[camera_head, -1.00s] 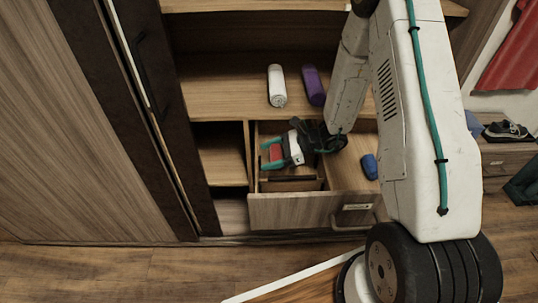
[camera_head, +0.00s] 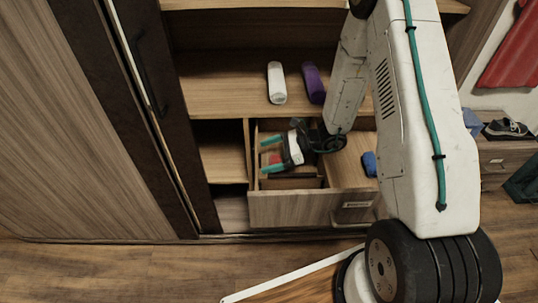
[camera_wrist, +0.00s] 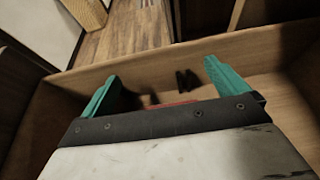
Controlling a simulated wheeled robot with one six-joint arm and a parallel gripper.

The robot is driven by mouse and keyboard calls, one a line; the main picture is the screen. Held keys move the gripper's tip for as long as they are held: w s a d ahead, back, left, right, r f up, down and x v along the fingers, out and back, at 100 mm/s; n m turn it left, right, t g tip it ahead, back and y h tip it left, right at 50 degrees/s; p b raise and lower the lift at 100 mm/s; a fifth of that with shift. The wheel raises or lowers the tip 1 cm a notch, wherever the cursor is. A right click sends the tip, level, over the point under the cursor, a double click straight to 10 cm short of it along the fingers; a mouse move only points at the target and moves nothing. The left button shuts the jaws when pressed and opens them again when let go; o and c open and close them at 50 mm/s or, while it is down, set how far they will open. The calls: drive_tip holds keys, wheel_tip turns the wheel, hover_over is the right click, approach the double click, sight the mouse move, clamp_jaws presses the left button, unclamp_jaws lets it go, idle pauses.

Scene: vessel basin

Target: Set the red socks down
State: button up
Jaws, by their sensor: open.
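The red socks (camera_head: 274,158) show as a small red patch inside the left part of the open drawer (camera_head: 290,209), partly hidden by my gripper. In the wrist view a thin strip of the red socks (camera_wrist: 178,103) shows just past the gripper's edge, below the teal fingers. My gripper (camera_head: 269,155) is over the drawer with its teal fingers spread apart. In the wrist view my gripper (camera_wrist: 161,80) has a clear gap between its fingertips. I cannot tell whether the socks rest fully on the drawer floor.
A white roll (camera_head: 277,83) and a purple roll (camera_head: 314,84) lie on the shelf above. A blue item (camera_head: 369,163) is in the right part of the drawer. The drawer's walls and divider surround my gripper. Shoes (camera_head: 508,129) stand at the far right.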

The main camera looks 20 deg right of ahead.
drive_tip(key=shift+r, duration=0.4)
drive_tip(key=v, duration=1.2)
drive_tip(key=s+a+r+n+g+h, duration=0.2)
drive_tip(key=s+a+r+n+g, duration=0.15)
drive_tip(key=s+r+n, duration=0.4)
drive_tip(key=s+a+r+n+g+h, duration=0.25)
drive_tip(key=s+a+r+n, duration=0.2)
drive_tip(key=r, duration=0.65)
drive_tip(key=s+d+r+n+t+h, duration=0.1)
drive_tip(key=s+r+n+h, duration=0.3)
drive_tip(key=s, duration=0.3)
drive_tip(key=s+d+r+n+t+h, duration=0.1)
drive_tip(key=s+r+n+t+h, duration=0.1)
drive_tip(key=s+r+n+h, duration=0.2)
drive_tip(key=s+n, duration=0.1)
drive_tip(key=s, duration=0.2)
drive_tip(key=shift+s+d+r+n, duration=0.15)
drive_tip(key=shift+d+r+n, duration=0.05)
drive_tip(key=shift+r+n, duration=0.1)
